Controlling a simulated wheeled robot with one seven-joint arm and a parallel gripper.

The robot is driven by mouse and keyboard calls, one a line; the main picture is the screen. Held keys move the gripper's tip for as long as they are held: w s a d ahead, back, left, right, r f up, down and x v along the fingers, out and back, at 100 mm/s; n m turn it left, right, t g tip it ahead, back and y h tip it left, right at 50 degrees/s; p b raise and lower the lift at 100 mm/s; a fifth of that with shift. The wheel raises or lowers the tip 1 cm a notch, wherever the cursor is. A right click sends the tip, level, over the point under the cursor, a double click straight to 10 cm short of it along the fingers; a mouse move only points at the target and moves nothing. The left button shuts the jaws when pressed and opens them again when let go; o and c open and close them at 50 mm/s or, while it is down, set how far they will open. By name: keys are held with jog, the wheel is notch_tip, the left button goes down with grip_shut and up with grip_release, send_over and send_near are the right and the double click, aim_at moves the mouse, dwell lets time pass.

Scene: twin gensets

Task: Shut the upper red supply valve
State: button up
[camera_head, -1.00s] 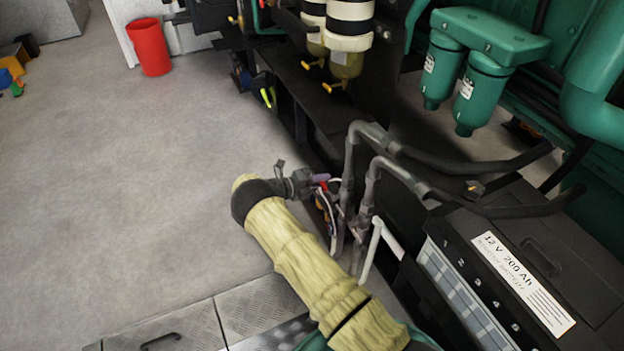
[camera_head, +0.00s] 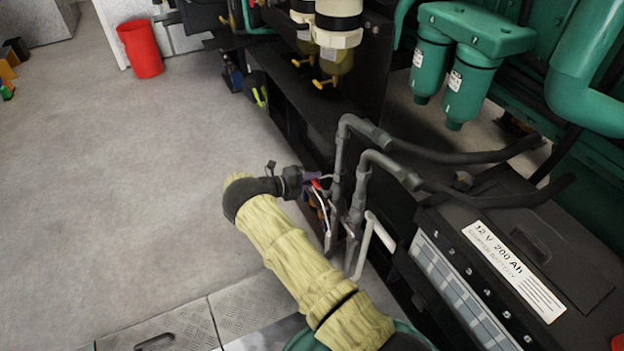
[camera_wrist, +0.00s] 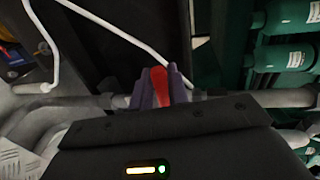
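The red supply valve's lever (camera_wrist: 159,88) shows in the wrist view as a narrow red strip between the purple fingers of my gripper (camera_wrist: 160,90). The fingers lie close on both sides of it, with no clear gap. A grey pipe (camera_wrist: 55,103) runs across behind them. In the head view, a small bit of the red lever (camera_head: 316,185) shows beside my gripper (camera_head: 311,178), left of the bent grey pipes (camera_head: 340,165). The valve body is mostly hidden by my wrist and fingers. I cannot tell a second red valve apart.
Bent grey pipes with black hoses stand right of my gripper, by the black battery (camera_head: 540,255). White thin tubing (camera_wrist: 120,30) passes near the fingers. Green filters (camera_head: 470,85) hang at upper right. A red bucket (camera_head: 140,48) stands far off.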

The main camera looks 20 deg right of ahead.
jog(key=shift+o, duration=1.3)
jog(key=shift+a, duration=0.15)
jog(key=p+v, duration=0.2)
jog(key=v, duration=1.5)
jog(key=shift+r, duration=0.1)
